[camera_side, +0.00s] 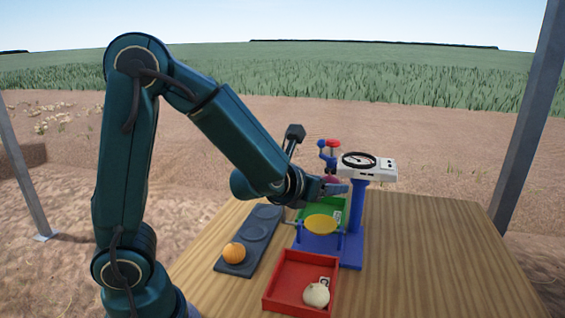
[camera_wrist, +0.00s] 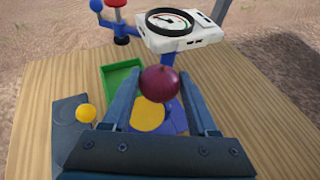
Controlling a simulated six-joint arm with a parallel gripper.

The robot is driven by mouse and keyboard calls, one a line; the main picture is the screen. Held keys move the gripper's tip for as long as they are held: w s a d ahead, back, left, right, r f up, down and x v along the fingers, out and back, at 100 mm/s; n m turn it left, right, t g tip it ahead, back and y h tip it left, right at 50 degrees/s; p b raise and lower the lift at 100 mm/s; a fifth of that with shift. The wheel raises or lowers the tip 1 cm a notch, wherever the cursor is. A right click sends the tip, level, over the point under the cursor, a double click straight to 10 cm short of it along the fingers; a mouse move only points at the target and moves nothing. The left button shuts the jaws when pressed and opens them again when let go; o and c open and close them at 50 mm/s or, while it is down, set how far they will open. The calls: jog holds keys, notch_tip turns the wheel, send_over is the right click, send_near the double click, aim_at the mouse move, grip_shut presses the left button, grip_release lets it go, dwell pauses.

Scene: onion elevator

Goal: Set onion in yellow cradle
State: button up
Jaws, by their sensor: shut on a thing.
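A dark red onion (camera_wrist: 161,83) is between the fingertips of my gripper (camera_wrist: 163,95), which is shut on it. In the side view my gripper (camera_side: 335,188) is above the table at the blue stand, and the onion (camera_side: 331,180) shows only partly behind the fingers. The yellow cradle (camera_side: 321,224) is a shallow round dish on the blue stand, below the gripper, and looks empty. In the wrist view the yellow cradle (camera_wrist: 147,117) shows between the fingers, partly covered by the onion.
A red tray (camera_side: 284,279) holds a pale round vegetable (camera_side: 316,295). A dark rack (camera_side: 247,253) holds an orange vegetable (camera_side: 234,253). A green tray (camera_side: 309,212) lies behind the cradle. A dial gauge (camera_side: 359,160) stands on a blue post (camera_side: 356,205). A red and blue knob piece (camera_side: 329,150) stands near it.

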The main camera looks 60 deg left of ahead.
aim_at(318, 227)
jog(key=a+f, duration=0.2)
jog(key=shift+w+f, duration=0.15)
jog(key=shift+f, duration=3.4)
jog(key=o, duration=1.5)
jog(key=shift+c, duration=0.2)
